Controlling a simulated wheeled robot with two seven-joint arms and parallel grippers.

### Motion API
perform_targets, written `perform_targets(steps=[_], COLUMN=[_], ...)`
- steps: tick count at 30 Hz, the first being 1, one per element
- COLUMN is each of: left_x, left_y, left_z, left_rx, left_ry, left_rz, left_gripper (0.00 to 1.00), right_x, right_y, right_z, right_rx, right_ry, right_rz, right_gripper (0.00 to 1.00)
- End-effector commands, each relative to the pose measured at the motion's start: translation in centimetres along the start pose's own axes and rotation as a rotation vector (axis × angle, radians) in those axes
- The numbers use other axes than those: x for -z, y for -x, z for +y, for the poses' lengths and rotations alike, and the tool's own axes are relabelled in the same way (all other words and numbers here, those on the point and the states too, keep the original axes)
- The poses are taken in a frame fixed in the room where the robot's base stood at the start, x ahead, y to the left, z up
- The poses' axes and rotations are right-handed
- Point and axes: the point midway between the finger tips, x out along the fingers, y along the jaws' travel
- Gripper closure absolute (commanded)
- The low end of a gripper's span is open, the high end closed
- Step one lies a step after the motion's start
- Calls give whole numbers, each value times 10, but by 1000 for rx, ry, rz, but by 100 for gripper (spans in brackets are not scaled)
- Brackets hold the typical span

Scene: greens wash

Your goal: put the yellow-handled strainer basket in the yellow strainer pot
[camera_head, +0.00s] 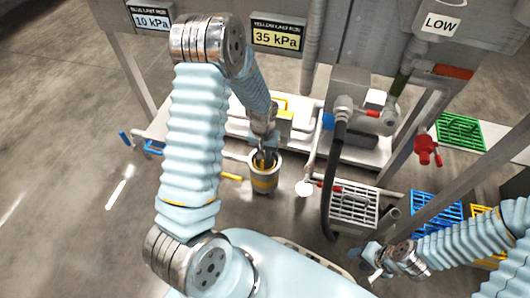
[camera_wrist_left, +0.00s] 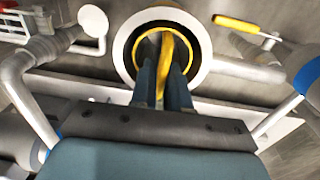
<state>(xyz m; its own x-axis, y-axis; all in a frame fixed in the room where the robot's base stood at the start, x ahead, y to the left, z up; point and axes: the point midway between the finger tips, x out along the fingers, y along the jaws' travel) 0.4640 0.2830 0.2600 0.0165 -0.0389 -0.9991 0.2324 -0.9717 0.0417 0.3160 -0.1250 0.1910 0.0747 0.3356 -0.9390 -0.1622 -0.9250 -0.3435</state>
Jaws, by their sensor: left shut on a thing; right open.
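The yellow strainer pot (camera_head: 265,185) is a pale upright cylinder with a yellow band, standing low in front of the bench. Its round pale rim (camera_wrist_left: 203,48) faces the left wrist view. My left gripper (camera_head: 265,157) is over the pot's mouth, pointing down. In the wrist view my left gripper (camera_wrist_left: 163,92) is shut on the yellow handle of the strainer basket (camera_wrist_left: 166,48). The handle lines up with the pot's opening; the basket body is mostly hidden, so I cannot tell how deep it sits. My right gripper (camera_head: 374,262) is open and empty at lower right.
A yellow valve lever (camera_head: 231,177) sticks out left of the pot. A dark hose (camera_head: 334,185) and a pale grate (camera_head: 354,207) stand to its right. Blue (camera_head: 436,212) and green (camera_head: 460,130) racks lie farther right. The floor at left is open.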

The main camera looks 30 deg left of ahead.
Motion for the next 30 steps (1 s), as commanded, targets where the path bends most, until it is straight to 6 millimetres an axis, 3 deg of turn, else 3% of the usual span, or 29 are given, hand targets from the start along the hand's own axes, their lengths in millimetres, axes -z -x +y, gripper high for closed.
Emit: perform_targets(steps=[5, 6, 12, 23, 30], left_x=[0, 0, 0, 0, 1], left_y=[-4, -4, -4, 3, 55], left_z=[0, 0, 0, 0, 0], left_rx=[0, 0, 0, 0, -1], left_ry=[0, 0, 0, 0, 0], left_rz=[0, 0, 0, 2, 4], left_gripper=[100, 83, 55, 55, 55], right_x=[0, 0, 0, -1, 0], right_y=[-4, -4, -3, -1, 10], right_z=[1, 1, 1, -1, -4], right_rx=[0, 0, 0, 3, 0], right_ry=[0, 0, 0, 1, 0], right_rz=[0, 0, 0, -3, 0], right_gripper=[57, 57, 57, 57, 57])
